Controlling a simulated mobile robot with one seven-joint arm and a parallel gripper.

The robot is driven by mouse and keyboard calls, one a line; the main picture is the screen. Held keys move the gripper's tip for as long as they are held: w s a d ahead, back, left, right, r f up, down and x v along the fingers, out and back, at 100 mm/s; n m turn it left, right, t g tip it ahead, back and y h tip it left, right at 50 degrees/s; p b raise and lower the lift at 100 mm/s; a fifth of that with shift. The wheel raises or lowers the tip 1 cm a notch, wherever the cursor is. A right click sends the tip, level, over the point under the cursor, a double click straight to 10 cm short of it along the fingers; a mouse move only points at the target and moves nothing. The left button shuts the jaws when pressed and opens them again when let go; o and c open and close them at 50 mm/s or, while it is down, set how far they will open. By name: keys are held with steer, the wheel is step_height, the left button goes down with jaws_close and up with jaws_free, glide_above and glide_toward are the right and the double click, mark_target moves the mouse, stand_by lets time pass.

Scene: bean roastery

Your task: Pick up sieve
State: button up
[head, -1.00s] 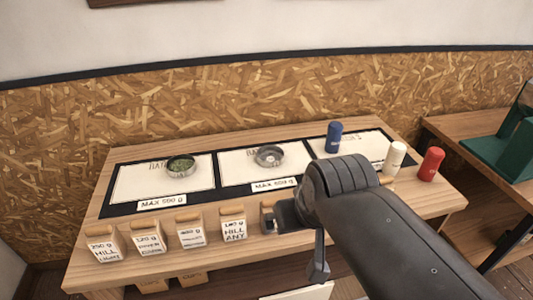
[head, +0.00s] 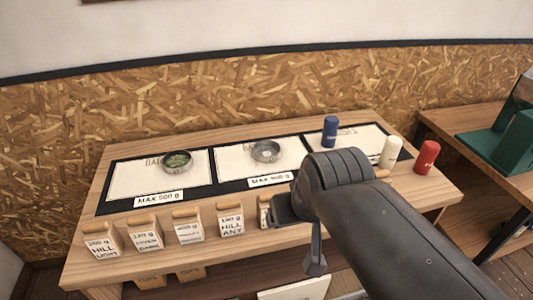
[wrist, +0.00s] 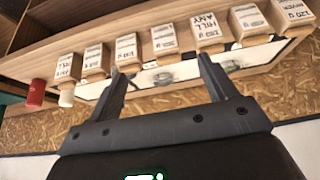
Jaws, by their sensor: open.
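Two shallow round metal-rimmed dishes lie on the table mats, and I cannot tell for certain which is the sieve. The left dish (head: 177,162) holds something green, and the middle dish (head: 265,151) looks grey inside. In the upside-down wrist view, the grey dish (wrist: 163,78) shows between my fingers in the distance, and the green one (wrist: 231,66) is partly behind a finger. My gripper (wrist: 161,66) is open and empty, apart from both dishes. In the head view my arm hides most of it.
Several labelled wooden-topped blocks (head: 188,226) line the table's front edge (head: 105,268). Blue (head: 330,131), white (head: 390,152) and red (head: 427,157) canisters stand at the right. A green machine (head: 510,138) stands on the side table. The wall is behind.

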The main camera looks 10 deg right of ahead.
steer(key=c, duration=0.9)
steer(key=shift+c, duration=0.2)
